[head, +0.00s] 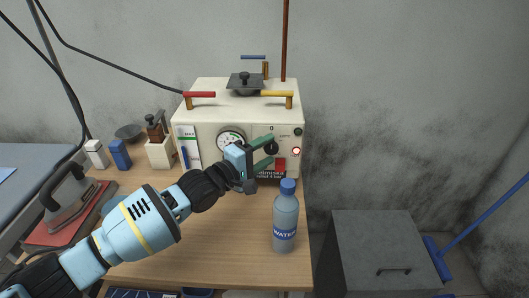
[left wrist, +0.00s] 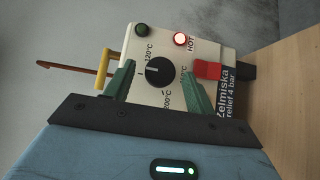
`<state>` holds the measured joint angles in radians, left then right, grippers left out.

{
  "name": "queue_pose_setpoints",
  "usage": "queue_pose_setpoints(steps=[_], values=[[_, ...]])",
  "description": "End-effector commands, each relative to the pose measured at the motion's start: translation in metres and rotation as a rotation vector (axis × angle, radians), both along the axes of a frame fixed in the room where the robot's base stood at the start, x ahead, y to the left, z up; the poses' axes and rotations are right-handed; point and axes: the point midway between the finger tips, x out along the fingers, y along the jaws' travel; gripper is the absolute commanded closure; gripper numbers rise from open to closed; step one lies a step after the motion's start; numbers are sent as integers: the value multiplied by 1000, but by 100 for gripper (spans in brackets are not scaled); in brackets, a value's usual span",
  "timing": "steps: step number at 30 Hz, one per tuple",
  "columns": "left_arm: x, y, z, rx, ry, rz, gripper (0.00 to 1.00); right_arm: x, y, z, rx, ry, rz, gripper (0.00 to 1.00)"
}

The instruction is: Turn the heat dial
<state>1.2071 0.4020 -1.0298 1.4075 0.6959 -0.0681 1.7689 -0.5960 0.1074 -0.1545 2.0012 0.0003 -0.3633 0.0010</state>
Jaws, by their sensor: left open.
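The heat dial (left wrist: 158,71) is a round black knob with a pale mark on the front of a cream boiler box (head: 212,126). Temperature markings such as 120°C and 200°C are printed around it. In the head view the dial (head: 271,147) is partly covered by my gripper. My left gripper (left wrist: 157,76) is open, with one green finger on each side of the dial. Whether the fingers touch it I cannot tell. The left gripper (head: 266,153) also shows at the boiler's front in the head view. My right gripper is not in view.
A red lamp marked HOT (left wrist: 180,39) is lit beside a red switch (left wrist: 208,69). A water bottle (head: 285,220) stands on the wooden table (head: 215,250), right of my arm. An iron (head: 68,195) is at left. A grey cabinet (head: 380,240) stands at right.

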Motion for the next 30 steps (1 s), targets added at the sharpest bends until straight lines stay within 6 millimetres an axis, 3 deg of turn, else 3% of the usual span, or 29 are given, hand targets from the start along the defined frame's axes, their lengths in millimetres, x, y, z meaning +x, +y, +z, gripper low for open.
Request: queue_pose_setpoints(steps=[8,18,30], values=[[1,-1,0,0,0,0,45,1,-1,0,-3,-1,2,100],[1,-1,0,0,0,0,88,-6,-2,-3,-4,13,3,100],[1,-1,5,85,-4,0,88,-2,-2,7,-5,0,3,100]])
